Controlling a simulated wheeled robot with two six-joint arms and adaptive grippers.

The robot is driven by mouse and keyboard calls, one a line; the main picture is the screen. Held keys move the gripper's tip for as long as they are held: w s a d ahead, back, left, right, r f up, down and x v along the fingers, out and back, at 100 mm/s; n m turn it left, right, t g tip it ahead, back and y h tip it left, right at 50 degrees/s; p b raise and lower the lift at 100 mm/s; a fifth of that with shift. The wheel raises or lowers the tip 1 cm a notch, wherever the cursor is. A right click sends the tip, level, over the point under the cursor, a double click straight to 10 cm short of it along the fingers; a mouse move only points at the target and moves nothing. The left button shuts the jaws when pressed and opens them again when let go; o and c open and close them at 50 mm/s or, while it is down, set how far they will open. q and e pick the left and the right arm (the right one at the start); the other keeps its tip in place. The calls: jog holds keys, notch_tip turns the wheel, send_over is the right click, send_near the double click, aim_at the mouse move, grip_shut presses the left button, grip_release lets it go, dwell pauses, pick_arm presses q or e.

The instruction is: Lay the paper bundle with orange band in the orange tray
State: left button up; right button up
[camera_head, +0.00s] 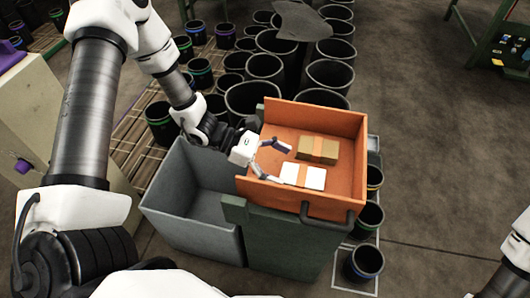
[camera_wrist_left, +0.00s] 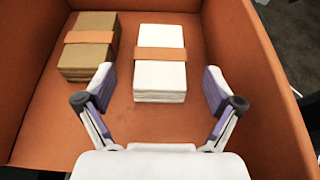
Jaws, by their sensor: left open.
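The orange tray (camera_head: 345,203) stands on a green stand. Inside it lie a white paper bundle with an orange band (camera_head: 314,179) and a brown bundle with an orange band (camera_head: 329,146). In the left wrist view the white bundle (camera_wrist_left: 160,75) lies flat on the tray floor (camera_wrist_left: 50,140), and the brown bundle (camera_wrist_left: 88,50) lies to its left, apart from it. My left gripper (camera_head: 274,160) is open over the tray. In the wrist view its fingers (camera_wrist_left: 163,90) are spread around the near end of the white bundle, with gaps on both sides. My right gripper is not visible.
An empty grey bin (camera_head: 190,200) stands to the left of the tray. The green stand (camera_head: 275,235) is beneath the tray. Many black rubber sleeves (camera_head: 265,68) stand on the floor behind, and a few stand at the right (camera_head: 364,263). Open floor lies at the right.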

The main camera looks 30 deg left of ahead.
pick_arm(q)
jog(key=p+v, duration=0.1)
jog(key=v, duration=0.4)
jog(key=shift+r+p, duration=0.2)
jog(key=shift+p, duration=0.1)
jog(key=shift+a, duration=0.35)
